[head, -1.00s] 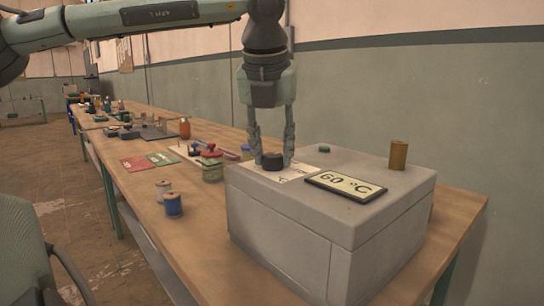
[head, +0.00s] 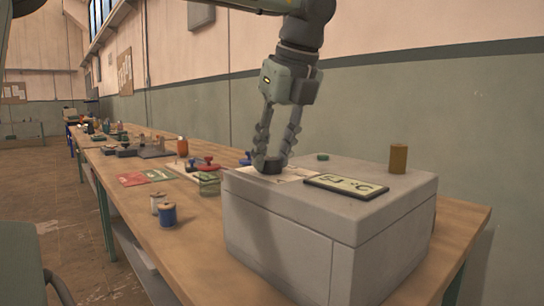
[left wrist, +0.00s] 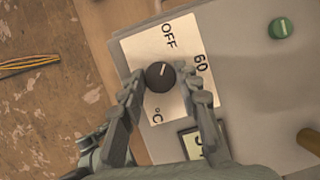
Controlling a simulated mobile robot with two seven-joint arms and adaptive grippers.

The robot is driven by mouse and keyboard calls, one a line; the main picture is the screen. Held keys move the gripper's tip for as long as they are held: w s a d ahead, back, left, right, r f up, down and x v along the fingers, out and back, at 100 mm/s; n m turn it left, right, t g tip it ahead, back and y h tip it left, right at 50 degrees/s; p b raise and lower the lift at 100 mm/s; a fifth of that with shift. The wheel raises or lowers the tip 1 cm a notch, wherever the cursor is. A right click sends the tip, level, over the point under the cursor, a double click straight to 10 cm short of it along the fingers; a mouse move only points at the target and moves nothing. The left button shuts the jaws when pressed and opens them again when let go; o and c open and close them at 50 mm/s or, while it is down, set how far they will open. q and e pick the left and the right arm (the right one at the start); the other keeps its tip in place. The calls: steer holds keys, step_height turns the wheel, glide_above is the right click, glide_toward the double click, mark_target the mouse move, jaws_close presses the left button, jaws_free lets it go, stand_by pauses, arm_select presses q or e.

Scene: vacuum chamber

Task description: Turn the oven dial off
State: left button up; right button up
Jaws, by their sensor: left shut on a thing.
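The oven (head: 290,225) is a grey box on the wooden bench. Its black dial (head: 268,166) sits on a white label plate (head: 300,173) on the top. My left gripper (head: 268,156) points down and is shut on the dial, one finger on each side. In the left wrist view the dial (left wrist: 160,76) has a pale pointer line aimed between the "OFF" mark (left wrist: 168,36) and the "60" mark (left wrist: 200,62). The display (head: 346,187) shows a °C reading whose digits I cannot read surely. My right gripper is not in view.
A green button (head: 322,157) and a brown cylinder (head: 398,158) stand on the oven top behind the display. Thread spools (head: 167,214), red and green cards and stamps lie on the bench (head: 130,207) to the left. A wall runs close behind.

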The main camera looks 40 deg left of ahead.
arm_select(q)
steer(key=shift+n+g, duration=0.3)
steer(key=shift+n, duration=0.4)
steer(key=o, duration=1.2)
steer(key=v, duration=1.2)
steer(key=shift+w, duration=0.1)
